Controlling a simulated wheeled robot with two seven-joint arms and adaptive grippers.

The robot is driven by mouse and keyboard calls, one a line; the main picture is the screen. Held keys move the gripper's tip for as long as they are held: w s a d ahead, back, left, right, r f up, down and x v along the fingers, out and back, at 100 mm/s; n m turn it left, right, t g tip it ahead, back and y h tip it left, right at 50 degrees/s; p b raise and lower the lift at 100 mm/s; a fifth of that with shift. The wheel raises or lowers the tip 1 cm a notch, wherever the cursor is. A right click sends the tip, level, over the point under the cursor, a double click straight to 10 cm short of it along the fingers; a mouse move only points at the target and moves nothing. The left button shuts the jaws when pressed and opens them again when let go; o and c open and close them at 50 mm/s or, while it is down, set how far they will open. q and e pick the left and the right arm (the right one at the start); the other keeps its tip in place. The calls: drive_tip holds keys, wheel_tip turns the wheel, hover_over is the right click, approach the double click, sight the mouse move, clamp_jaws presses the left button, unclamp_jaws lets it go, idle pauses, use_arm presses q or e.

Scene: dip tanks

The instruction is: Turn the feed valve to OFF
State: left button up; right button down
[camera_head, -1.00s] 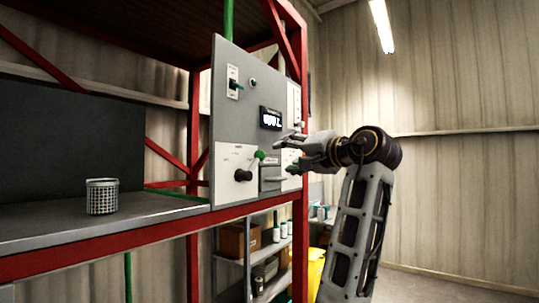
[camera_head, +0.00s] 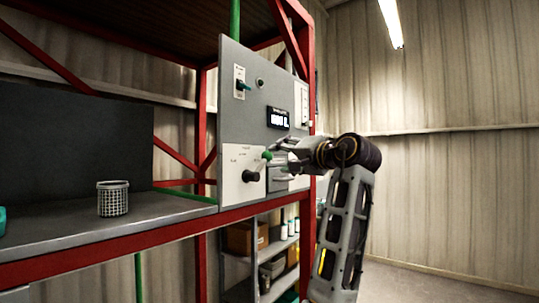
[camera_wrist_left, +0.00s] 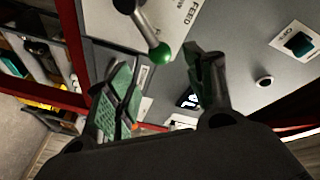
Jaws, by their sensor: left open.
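The feed valve is a lever with a black hub (camera_head: 250,176) and a green ball knob (camera_head: 267,155), on a white plate low on the grey panel. Its lever points up and right in the head view. In the left wrist view the green knob (camera_wrist_left: 160,53) lies between and just beyond the fingertips, near the word FEED. My left gripper (camera_head: 281,147) is open beside the knob, and its fingers (camera_wrist_left: 160,85) straddle the knob's line in the wrist view. I cannot tell whether they touch it. The plate's small position labels are unreadable. My right gripper is not in view.
A toggle switch (camera_head: 242,85) and a lit display (camera_head: 278,118) sit higher on the panel (camera_head: 250,55). A mesh basket (camera_head: 113,199) stands on the grey bench (camera_head: 160,208) at left. Red frame posts (camera_head: 309,90) edge the panel. Shelves with boxes are below.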

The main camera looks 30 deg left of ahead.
sight(271, 156)
use_arm(q)
drive_tip(key=p+x, duration=0.2)
drive_tip(key=x, duration=0.4)
drive_tip(key=shift+w+a+r, duration=0.1)
drive_tip(key=shift+a, duration=0.2)
drive_tip(key=shift+x, duration=0.8)
drive_tip(key=c, duration=1)
clamp_jaws()
